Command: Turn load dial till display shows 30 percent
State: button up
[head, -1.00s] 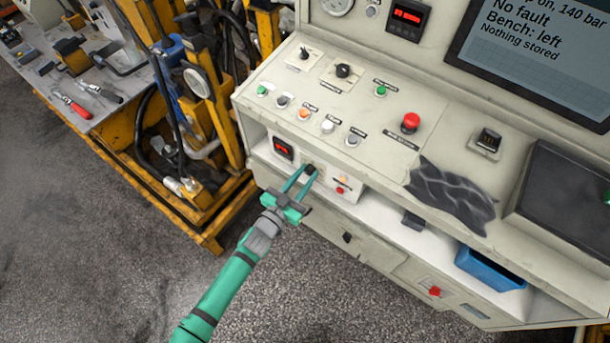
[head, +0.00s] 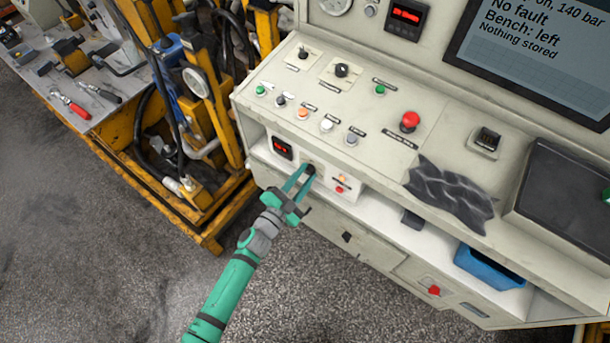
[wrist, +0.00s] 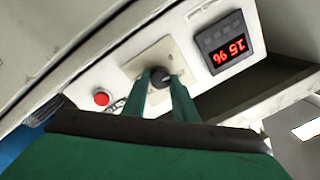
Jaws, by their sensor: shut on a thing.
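The load dial (head: 310,169) is a small black knob on the small white panel at the lower front of the console. It also shows in the wrist view (wrist: 160,79) on a beige plate. My gripper (head: 308,173) is shut on the dial, with one green finger on each side; the fingers partly hide it. The display (head: 282,147) is a dark box with red digits, left of the dial. In the wrist view the display (wrist: 228,50) appears turned and to the right of the dial. Its digits are lit, but I cannot read the value with certainty.
A blue bin (head: 490,268) sits on the shelf to the right. The floor in front is clear.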

jog(key=m, duration=0.3)
jog(key=shift+f, duration=0.1)
jog(key=shift+a+m, duration=0.1)
jog(key=shift+m, duration=1.9)
jog(key=shift+w, duration=0.1)
jog(key=o, duration=1)
jog(key=shift+o, duration=0.2)
jog(key=shift+s, duration=0.2)
jog(key=shift+s+a, duration=0.35)
jog(key=shift+s, duration=0.05)
jog(key=v, duration=0.9)
jog(key=shift+s, duration=0.2)
